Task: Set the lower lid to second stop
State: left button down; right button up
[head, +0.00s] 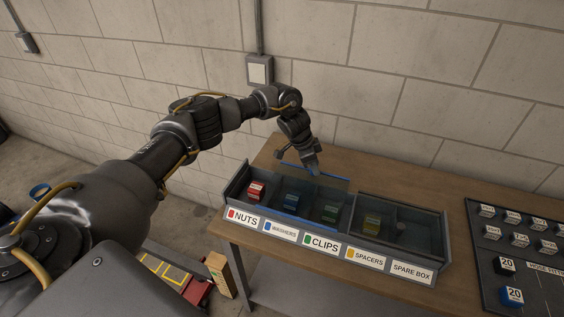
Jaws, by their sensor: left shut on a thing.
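A long dark bin (233,190) with a row of compartments stands on the bench, labelled NUTS, WASHERS, CLIPS, SPACERS and SPARE BOX. A clear lid with blue edges (288,220) lies over the WASHERS and CLIPS compartments. A second, darker clear lid (402,208) lies over the SPACERS and SPARE BOX end. The NUTS compartment looks uncovered. My left gripper (314,171) points down at the rear of the blue-edged lid and is shut there; the exact grip point is too small to see. My right gripper is not in view.
Inside are a red block (256,191), a blue block (290,200), a green block (330,213) and a yellow block (372,224). A dark board (484,262) with several labelled cubes lies at right. Wooden bench top (380,178) is free behind the bin.

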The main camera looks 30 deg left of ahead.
aim_at(327, 175)
pick_arm(q)
jog(key=d, duration=0.3)
jog(key=shift+w+r, duration=0.1)
jog(key=shift+w, duration=0.2)
jog(key=shift+a, duration=0.1)
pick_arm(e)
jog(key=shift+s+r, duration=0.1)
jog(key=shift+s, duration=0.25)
pick_arm(q)
jog(key=c, duration=1.2)
grip_release()
jog(key=shift+s+a+r, duration=0.1)
jog(key=shift+a+r, duration=0.1)
jog(key=shift+r, duration=0.25)
jog(key=b+v, duration=0.3)
jog(key=v, duration=0.6)
jog(key=shift+s+r, duration=0.2)
jog(key=shift+r, duration=0.15)
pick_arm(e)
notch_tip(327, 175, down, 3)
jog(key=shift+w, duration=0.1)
